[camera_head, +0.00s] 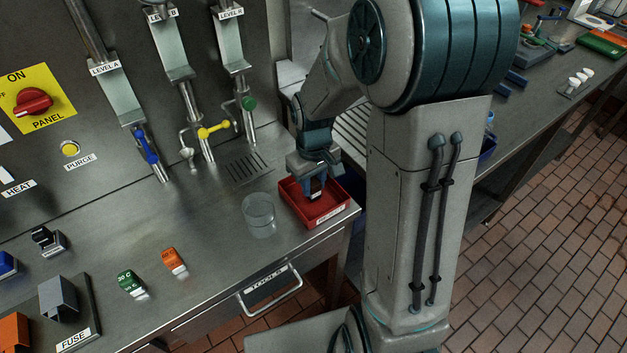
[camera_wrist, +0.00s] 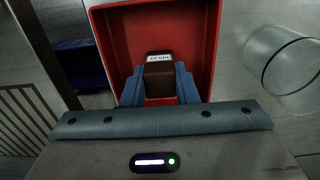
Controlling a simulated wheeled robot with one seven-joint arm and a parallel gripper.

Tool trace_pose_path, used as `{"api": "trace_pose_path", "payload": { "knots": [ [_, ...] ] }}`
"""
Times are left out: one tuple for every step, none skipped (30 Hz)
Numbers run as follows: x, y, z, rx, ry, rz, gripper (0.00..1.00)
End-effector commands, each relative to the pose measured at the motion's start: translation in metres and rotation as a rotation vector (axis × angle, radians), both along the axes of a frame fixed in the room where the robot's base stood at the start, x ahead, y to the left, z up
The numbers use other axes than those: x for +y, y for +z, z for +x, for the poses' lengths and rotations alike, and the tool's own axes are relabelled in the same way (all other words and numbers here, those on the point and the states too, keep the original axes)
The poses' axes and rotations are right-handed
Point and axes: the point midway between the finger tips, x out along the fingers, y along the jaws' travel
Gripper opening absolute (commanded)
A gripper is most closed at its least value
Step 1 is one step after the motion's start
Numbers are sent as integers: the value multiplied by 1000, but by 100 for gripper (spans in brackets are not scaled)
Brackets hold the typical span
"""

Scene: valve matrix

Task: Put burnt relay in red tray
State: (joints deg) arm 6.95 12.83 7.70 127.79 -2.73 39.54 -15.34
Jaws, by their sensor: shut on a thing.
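The red tray (camera_head: 328,210) stands on the steel counter near its right end, with a label on its front wall. My gripper (camera_head: 314,190) is over the tray, pointing down, with its fingertips at or inside the opening. In the wrist view my gripper (camera_wrist: 160,88) is shut on a dark brown block, the relay (camera_wrist: 159,70), which has a white label on top reading like "RELAY". The red tray (camera_wrist: 112,50) surrounds the relay in that view. I cannot tell whether the relay touches the tray floor.
A clear glass (camera_head: 259,215) stands just left of the tray. An orange block (camera_head: 174,261) and a green block (camera_head: 131,283) sit farther left on the counter. Valve pipes with a yellow handle (camera_head: 213,130) rise behind. A blue bin (camera_wrist: 80,62) shows beside the tray.

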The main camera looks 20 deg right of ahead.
Motion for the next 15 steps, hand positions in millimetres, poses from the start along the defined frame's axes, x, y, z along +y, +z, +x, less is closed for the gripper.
{"api": "trace_pose_path", "payload": {
  "knots": [
    [0,0,0,-1,0,-1,4],
    [0,0,0,-1,0,-1,4],
    [0,0,0,-2,0,0,4],
    [0,0,0,-1,0,-1,4],
    [0,0,0,-1,0,-1,4],
    [0,0,0,-1,0,-1,4],
    [0,-1,0,-1,0,-1,4],
    [0,-2,0,-1,0,-1,4],
    [0,-3,0,-1,0,-1,4],
    [0,-4,0,-1,0,-1,4],
    [0,-3,0,-1,0,-1,32],
    [0,-3,0,-1,0,-1,43],
    [0,-3,0,-1,0,-1,49],
    [0,-3,0,-1,0,-1,49],
    [0,-3,0,-1,0,-1,49]
  ]
}}
